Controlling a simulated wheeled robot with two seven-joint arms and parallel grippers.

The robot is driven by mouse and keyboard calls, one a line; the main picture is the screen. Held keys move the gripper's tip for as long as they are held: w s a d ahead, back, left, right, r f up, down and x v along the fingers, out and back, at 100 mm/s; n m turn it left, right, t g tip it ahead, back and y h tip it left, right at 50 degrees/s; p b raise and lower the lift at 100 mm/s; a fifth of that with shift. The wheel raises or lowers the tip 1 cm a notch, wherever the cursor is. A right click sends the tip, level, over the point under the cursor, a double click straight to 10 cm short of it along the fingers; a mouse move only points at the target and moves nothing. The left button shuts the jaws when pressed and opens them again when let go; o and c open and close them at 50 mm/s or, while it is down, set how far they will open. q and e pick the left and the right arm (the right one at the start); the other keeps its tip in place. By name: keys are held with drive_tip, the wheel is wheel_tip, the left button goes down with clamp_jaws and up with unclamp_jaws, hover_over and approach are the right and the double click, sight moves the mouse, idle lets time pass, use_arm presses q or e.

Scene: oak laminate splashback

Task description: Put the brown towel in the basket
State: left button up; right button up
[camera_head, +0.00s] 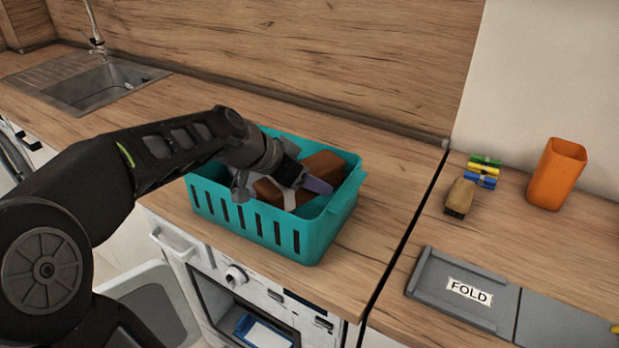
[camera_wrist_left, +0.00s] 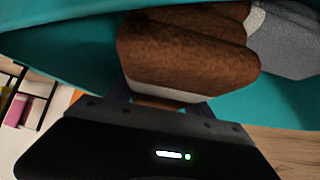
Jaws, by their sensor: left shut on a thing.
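The teal basket (camera_head: 318,238) stands on the wooden counter near its front edge. My left gripper (camera_head: 290,184) reaches down into the basket and is shut on the brown towel (camera_head: 324,168). The towel is folded, with a pale band, and lies within the basket's walls. In the left wrist view the brown towel (camera_wrist_left: 185,55) sits between my fingers, against the teal basket wall (camera_wrist_left: 60,40). A grey folded cloth (camera_wrist_left: 285,40) is beside it. Whether the towel touches the basket floor is hidden. My right gripper is not in view.
A grey board labelled FOLD (camera_head: 465,289) lies on the right counter. Behind it are a wooden brush (camera_head: 461,197), several coloured clips (camera_head: 484,172) and an orange cup (camera_head: 556,174). A sink (camera_head: 98,85) is at the back left. Counter around the basket is clear.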

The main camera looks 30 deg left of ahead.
sight(273, 184)
use_arm(q)
drive_tip(key=shift+f+b, duration=0.35)
drive_tip(key=shift+b, duration=0.05)
drive_tip(key=o, duration=1.6)
drive_tip(key=shift+r, duration=0.1)
drive_tip(key=shift+r+p, duration=0.55)
drive_tip(key=shift+p, duration=0.35)
drive_tip(key=shift+s+a+r, duration=0.2)
drive_tip(key=shift+s+r, duration=0.05)
drive_tip(key=shift+s, duration=0.05)
drive_tip(key=b+v, duration=0.1)
drive_tip(key=v, duration=1)
drive_tip(key=shift+d, duration=0.1)
